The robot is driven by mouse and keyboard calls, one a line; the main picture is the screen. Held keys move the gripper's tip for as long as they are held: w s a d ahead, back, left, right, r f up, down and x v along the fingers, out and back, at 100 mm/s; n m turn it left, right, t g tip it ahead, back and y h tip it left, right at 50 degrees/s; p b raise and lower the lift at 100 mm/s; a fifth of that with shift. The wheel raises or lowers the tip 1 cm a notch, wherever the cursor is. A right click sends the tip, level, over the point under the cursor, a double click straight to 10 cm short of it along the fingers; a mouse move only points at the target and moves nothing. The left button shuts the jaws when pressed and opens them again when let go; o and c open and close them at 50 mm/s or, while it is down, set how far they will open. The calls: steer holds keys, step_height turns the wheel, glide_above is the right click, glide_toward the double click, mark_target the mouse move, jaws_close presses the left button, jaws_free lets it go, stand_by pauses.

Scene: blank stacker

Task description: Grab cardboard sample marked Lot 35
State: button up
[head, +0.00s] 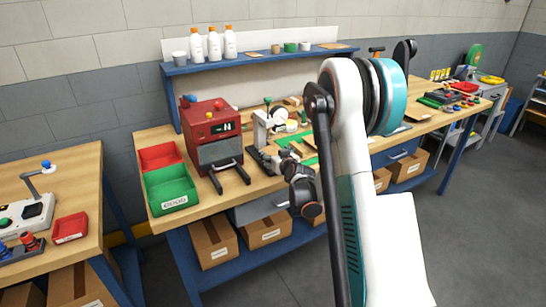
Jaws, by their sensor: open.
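No mark reading Lot 35 is legible in the head view. Thin tan pieces that look like cardboard lie on the blue upper shelf (285,56), one left of the small cups (255,54) and one at the right end (333,46). Several cardboard boxes with white labels stand under the middle bench, such as the left one (212,243); their print is too small to read. My gripper (288,157) is over the middle bench, small, dark and partly hidden by my arm. It is open, and I see nothing held in it.
The middle wooden bench (240,195) carries a red machine (213,130), a red bin (160,157), a green bin (171,189) and a white stand (262,128). White bottles (214,45) stand on the shelf. A second bench (60,190) is at left. Grey floor at lower right is clear.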

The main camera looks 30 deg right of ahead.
mark_target(273, 153)
steer(key=shift+b+x, duration=0.3)
steer(key=shift+x, duration=1.2)
steer(key=shift+c, duration=0.6)
steer(key=c, duration=0.7)
steer(key=shift+c, duration=0.3)
